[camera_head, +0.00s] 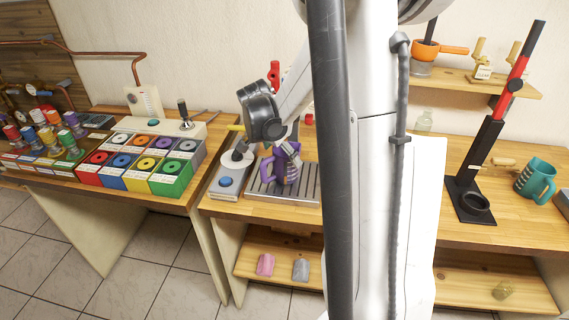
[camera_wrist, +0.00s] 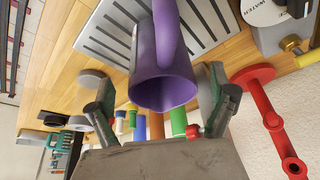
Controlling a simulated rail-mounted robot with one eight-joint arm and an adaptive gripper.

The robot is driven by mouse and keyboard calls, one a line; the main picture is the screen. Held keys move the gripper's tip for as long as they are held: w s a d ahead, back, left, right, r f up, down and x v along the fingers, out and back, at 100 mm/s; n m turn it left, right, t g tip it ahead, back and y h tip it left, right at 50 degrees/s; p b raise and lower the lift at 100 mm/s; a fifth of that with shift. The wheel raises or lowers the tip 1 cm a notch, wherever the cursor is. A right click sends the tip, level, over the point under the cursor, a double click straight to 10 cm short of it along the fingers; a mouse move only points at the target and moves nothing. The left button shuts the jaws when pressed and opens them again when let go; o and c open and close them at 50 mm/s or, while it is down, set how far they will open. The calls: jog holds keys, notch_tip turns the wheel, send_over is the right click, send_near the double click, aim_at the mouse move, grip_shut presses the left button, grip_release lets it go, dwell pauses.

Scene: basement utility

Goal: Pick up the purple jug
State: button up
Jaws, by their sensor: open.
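The purple jug (camera_head: 276,171) stands on the slotted metal drip tray (camera_head: 255,190) on the wooden counter, left of my column in the head view. In the wrist view the jug (camera_wrist: 165,82) lies between the two spread fingers of my gripper (camera_wrist: 158,88), its open mouth facing the camera and its handle crossing the top. Visible gaps separate the fingers from its sides. In the head view my gripper (camera_head: 292,152) is at the jug and partly covers it. My gripper is open and holds nothing.
A grey machine with a blue button (camera_head: 226,182) stands just left of the tray. A red stand (camera_wrist: 270,115) is close beside the right finger in the wrist view. Coloured bins (camera_head: 130,165) fill the left table. A teal mug (camera_head: 535,180) and a black-and-red press (camera_head: 483,165) stand at right.

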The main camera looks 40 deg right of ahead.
jog(key=x, duration=0.4)
jog(key=shift+d+r, duration=0.2)
jog(key=shift+d, duration=0.05)
jog(key=shift+x, duration=0.8)
jog(key=shift+r, duration=0.1)
jog(key=c, duration=1.5)
jog(key=shift+r, duration=0.1)
